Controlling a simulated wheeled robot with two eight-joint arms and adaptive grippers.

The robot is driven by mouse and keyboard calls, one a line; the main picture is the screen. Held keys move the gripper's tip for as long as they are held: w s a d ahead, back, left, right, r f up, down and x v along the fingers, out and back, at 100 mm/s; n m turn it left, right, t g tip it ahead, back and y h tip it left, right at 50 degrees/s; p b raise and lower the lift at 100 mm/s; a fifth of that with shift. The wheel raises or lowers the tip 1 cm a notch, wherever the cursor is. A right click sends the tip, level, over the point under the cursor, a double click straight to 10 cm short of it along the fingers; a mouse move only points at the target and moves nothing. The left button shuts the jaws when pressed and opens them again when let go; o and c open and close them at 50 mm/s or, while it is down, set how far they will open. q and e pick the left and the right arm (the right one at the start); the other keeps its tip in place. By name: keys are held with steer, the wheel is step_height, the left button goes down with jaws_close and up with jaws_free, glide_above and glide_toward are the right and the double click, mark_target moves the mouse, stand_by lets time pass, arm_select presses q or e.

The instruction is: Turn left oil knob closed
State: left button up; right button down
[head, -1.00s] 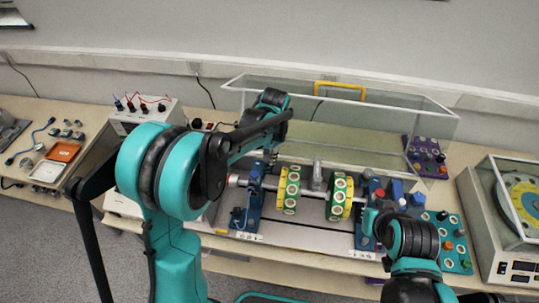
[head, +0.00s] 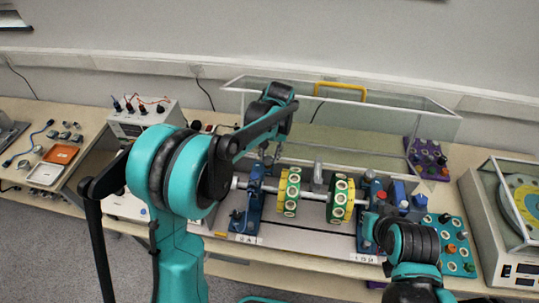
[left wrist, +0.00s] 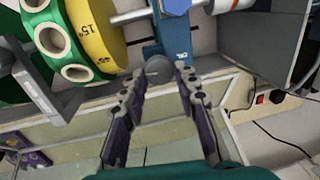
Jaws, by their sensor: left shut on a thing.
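The left oil knob (left wrist: 158,67) is a small grey round cap beside a blue bearing stand (left wrist: 172,34) in the left wrist view. The fingertips of my left gripper (left wrist: 163,75) are on either side of it, shut on it. In the head view my left gripper (head: 271,153) is small and dark at the back of the left blue stand (head: 251,200); the knob is hidden there. My right arm reaches the right stand, but its fingers cannot be made out.
A shaft with green and yellow discs (head: 289,192) runs between the stands. A clear cover with a yellow handle (head: 340,90) stands behind. A teal knob panel (head: 455,240) and a balance device (head: 510,215) are at the right. A power supply (head: 143,118) stands at the left.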

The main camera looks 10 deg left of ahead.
arm_select(q)
steer(key=shift+n, duration=1.1)
steer(key=o, duration=1.2)
steer(key=shift+c, duration=0.2)
step_height(320, 180, up, 12)
steer(key=d, duration=0.1)
steer(key=shift+w+d, duration=0.15)
